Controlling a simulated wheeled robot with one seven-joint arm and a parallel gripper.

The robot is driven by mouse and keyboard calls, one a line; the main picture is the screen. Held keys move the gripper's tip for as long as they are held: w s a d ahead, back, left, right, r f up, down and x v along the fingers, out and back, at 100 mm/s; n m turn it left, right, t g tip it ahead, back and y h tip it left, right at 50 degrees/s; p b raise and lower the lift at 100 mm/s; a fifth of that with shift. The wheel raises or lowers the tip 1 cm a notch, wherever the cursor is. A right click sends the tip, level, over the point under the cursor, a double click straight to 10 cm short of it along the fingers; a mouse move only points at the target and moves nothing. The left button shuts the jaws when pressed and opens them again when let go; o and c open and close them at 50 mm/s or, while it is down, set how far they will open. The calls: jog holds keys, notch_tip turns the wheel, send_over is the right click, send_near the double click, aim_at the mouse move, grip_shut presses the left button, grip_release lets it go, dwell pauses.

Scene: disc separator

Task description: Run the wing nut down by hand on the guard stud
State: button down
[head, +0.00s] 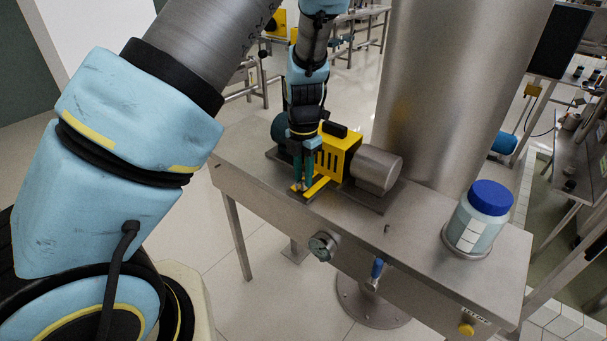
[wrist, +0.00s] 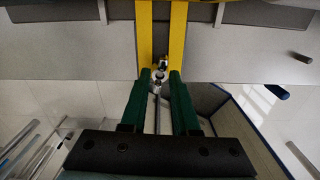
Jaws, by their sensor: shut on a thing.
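My gripper (head: 303,187) reaches down at the front left of the yellow guard (head: 343,150) on the steel table. In the wrist view, the two green fingers of my gripper (wrist: 160,75) close in on a small metal wing nut (wrist: 159,74). They are shut on it, one finger on each side. The wing nut sits at the gap between two yellow strips of the guard (wrist: 147,35). A small dark piece, perhaps the end of the guard stud (wrist: 164,63), shows just beyond the nut. How far the nut sits along the stud cannot be told.
A grey motor cylinder (head: 376,169) lies right of the guard. A blue-capped jar (head: 476,219) stands at the table's right end. A gauge (head: 322,246) and a blue-handled valve (head: 376,270) are at the front edge. A large steel column (head: 450,85) rises behind.

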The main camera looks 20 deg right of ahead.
jog(key=shift+r, duration=0.15)
jog(key=shift+m, duration=1.6)
jog(key=shift+m, duration=0.3)
jog(key=shift+w+d+m, duration=0.1)
jog(key=shift+m, duration=1.2)
jog(key=shift+m, duration=1.6)
